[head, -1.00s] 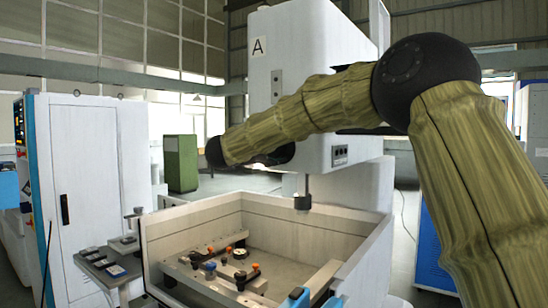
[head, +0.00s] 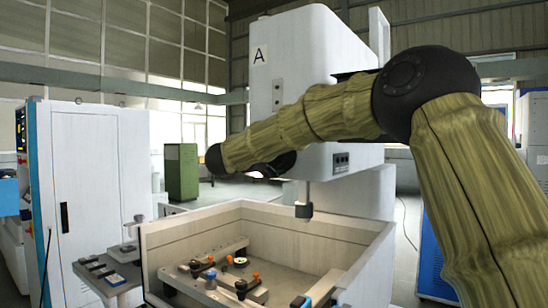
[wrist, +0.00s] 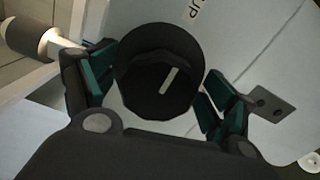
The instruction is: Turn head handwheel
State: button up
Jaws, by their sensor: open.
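The head handwheel (wrist: 160,78) shows in the wrist view as a round black knob with a white line on its face. My gripper (wrist: 157,88) is open, with teal-padded fingers to the left and right of the knob. Gaps seem to show between the pads and the knob; contact cannot be told for sure. In the head view, the white machine head (head: 300,75) marked A stands behind my arm, which hides the knob and my gripper.
An open-topped work tank (head: 190,226) with clamps and small parts lies below the machine head. A white cabinet (head: 95,190) stands at left, with a small side shelf (head: 118,282) by the tank. A green cabinet (head: 181,172) is farther back.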

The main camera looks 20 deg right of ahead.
jog(key=shift+s, duration=0.1)
jog(key=v, duration=1.1)
jog(key=shift+s+a, duration=0.25)
jog(key=shift+a, duration=0.1)
